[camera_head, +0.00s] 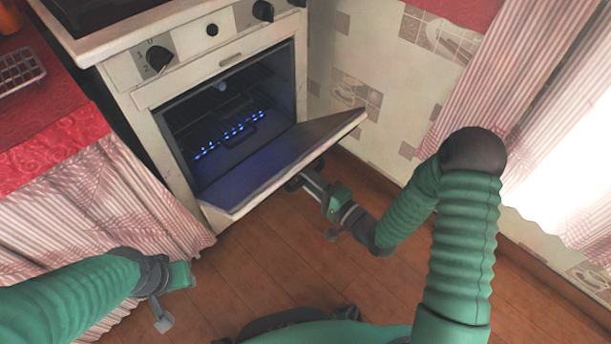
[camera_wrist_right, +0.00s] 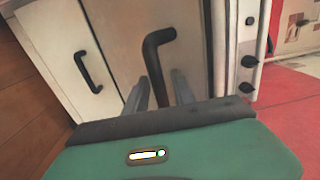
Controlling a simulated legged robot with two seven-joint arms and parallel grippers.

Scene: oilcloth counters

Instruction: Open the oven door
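The oven (camera_head: 190,75) stands at the upper left in the head view. Its door (camera_head: 285,160), hinged along the bottom, hangs well open, tilted out and down from the cavity. My right gripper (camera_head: 308,184) is at the outer side of the door, near its upper edge. In the right wrist view, the dark door handle (camera_wrist_right: 158,62) rises between the two fingers of the right gripper (camera_wrist_right: 160,92). I cannot tell if they press on it. My left gripper (camera_head: 165,300) is low at the left over the floor, away from the oven; its fingers are partly hidden.
A red-topped counter (camera_head: 45,115) with a striped curtain (camera_head: 100,200) flanks the oven at left. The tiled wall (camera_head: 380,75) and pale curtain are at right. Wooden floor (camera_head: 250,260) is clear before the door. Another dark handle (camera_wrist_right: 88,72) shows in the wrist view.

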